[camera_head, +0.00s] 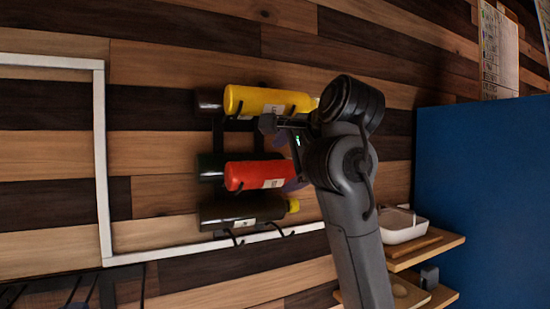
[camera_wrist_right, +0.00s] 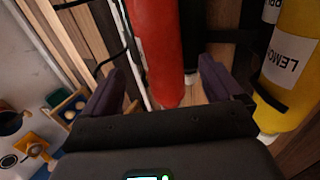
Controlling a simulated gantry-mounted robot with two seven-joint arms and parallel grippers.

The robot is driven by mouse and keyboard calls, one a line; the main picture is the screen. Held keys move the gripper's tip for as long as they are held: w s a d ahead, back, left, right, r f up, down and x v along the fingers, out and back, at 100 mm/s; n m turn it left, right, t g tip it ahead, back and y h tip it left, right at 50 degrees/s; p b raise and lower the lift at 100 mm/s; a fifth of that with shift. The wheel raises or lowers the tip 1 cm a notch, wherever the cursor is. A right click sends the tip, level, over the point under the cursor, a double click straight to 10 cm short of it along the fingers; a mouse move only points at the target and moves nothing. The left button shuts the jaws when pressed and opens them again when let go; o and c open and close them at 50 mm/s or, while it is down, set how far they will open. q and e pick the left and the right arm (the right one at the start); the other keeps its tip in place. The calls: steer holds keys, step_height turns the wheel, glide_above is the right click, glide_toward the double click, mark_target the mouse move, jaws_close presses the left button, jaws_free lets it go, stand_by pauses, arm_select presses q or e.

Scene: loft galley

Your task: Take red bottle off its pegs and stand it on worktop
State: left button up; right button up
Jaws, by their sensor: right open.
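The red bottle (camera_head: 262,174) lies on its side on wall pegs, between a yellow bottle (camera_head: 270,102) above and a black bottle (camera_head: 242,212) below. Its right end is hidden behind my right gripper (camera_head: 287,161). In the right wrist view, the red bottle (camera_wrist_right: 158,45) runs between the two purple fingers of the right gripper (camera_wrist_right: 163,70), which are open on either side of it with gaps showing. My left gripper is not in view. I cannot tell the worktop for certain.
The yellow bottle (camera_wrist_right: 290,65), labelled LEMON, is close beside one finger in the right wrist view. Dark bottles sit behind the front row. Wooden shelves with a white tray (camera_head: 402,227) and a blue panel (camera_head: 480,170) stand right of my arm. Small items (camera_wrist_right: 35,145) show lower left.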

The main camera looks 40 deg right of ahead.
mark_target(282, 168)
steer(key=shift+p+x, duration=0.65)
steer(key=shift+x, duration=0.5)
steer(key=shift+w+d+f+p, duration=0.1)
steer(key=shift+w+d+p, duration=0.2)
steer(key=shift+w+p, duration=0.2)
steer(key=p+x, duration=0.2)
steer(key=x, duration=0.1)
steer(key=shift+d, duration=0.2)
steer(key=shift+w+d+f+p, duration=0.15)
steer(key=shift+w+f+p, duration=0.2)
steer(key=shift+w, duration=0.1)
steer(key=shift+r, duration=0.1)
steer(key=c, duration=1.4)
steer(key=shift+s, duration=0.1)
